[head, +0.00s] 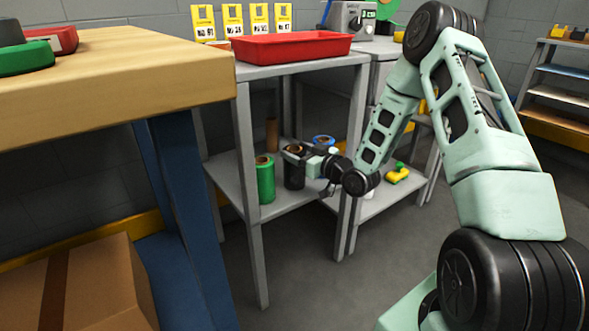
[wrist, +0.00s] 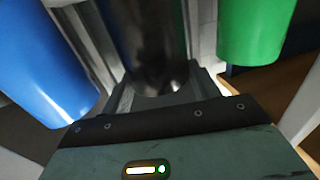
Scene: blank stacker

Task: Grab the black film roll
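The black film roll (head: 294,175) stands upright on the lower shelf of the grey rack in the head view, between a green roll and a blue roll. My gripper (head: 297,154) is at its upper part, reaching in from the right. In the wrist view the black roll (wrist: 145,45) fills the top middle, directly in front of the gripper (wrist: 160,90). The fingers are spread to either side of the roll. I cannot tell whether they press on it.
The green roll (head: 265,180) stands close on the left, also at right in the wrist view (wrist: 252,30). The blue roll (head: 324,142) is behind right, at left in the wrist view (wrist: 40,65). A brown roll (head: 272,134) stands behind. A red tray (head: 292,47) is on the top shelf.

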